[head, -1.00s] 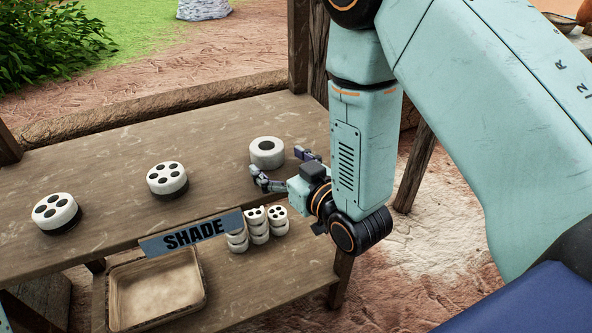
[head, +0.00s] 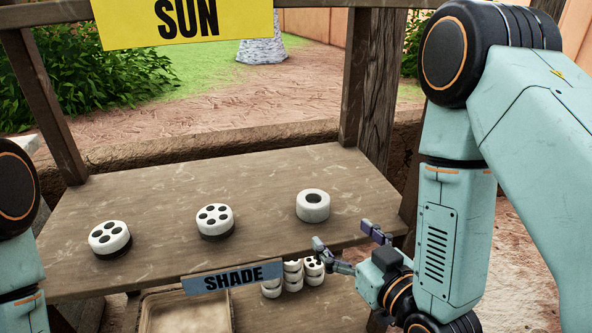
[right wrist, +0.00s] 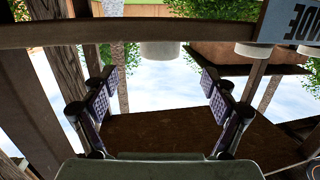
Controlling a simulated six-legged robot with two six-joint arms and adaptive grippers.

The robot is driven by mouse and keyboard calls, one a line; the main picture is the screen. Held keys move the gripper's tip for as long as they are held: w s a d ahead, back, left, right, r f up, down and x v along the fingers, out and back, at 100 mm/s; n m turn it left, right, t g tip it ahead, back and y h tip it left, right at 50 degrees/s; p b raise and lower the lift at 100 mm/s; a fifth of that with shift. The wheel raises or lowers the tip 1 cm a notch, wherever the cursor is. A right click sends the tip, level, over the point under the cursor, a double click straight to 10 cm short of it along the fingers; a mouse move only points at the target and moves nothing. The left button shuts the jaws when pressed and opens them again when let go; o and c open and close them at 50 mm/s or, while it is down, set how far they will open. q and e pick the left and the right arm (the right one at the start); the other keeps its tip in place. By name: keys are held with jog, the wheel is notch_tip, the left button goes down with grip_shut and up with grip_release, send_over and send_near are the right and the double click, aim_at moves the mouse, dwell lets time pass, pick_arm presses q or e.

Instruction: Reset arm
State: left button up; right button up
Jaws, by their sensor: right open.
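My right gripper (head: 345,248) is open and empty in the head view, in front of the wooden shelf's (head: 260,170) front edge at the right. In the right wrist view its two fingers (right wrist: 160,105) stand wide apart with nothing between them. A white round piece with one dark hole (head: 313,205) sits on the shelf just beyond the fingers, apart from them. It seems to show from below in the right wrist view (right wrist: 160,50). Part of my left arm shows at the left edge of the head view; its gripper is out of the picture.
Two white pieces with several dark holes, one in the middle (head: 215,220) and one at left (head: 109,238), stand on the shelf. Stacked white pieces (head: 292,277) and a tray (head: 188,310) are below. A SHADE sign (head: 232,279) and a SUN sign (head: 184,20) show. Posts flank the shelf.

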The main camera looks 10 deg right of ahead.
aim_at(315, 200)
jog(key=b+x, duration=0.2)
jog(key=x, duration=1)
jog(key=shift+b, duration=0.35)
jog(key=shift+w+r+p, duration=0.1)
jog(key=shift+r+p, duration=0.4)
jog(key=shift+r, duration=0.85)
jog(key=shift+f, duration=0.15)
jog(key=shift+f, duration=0.1)
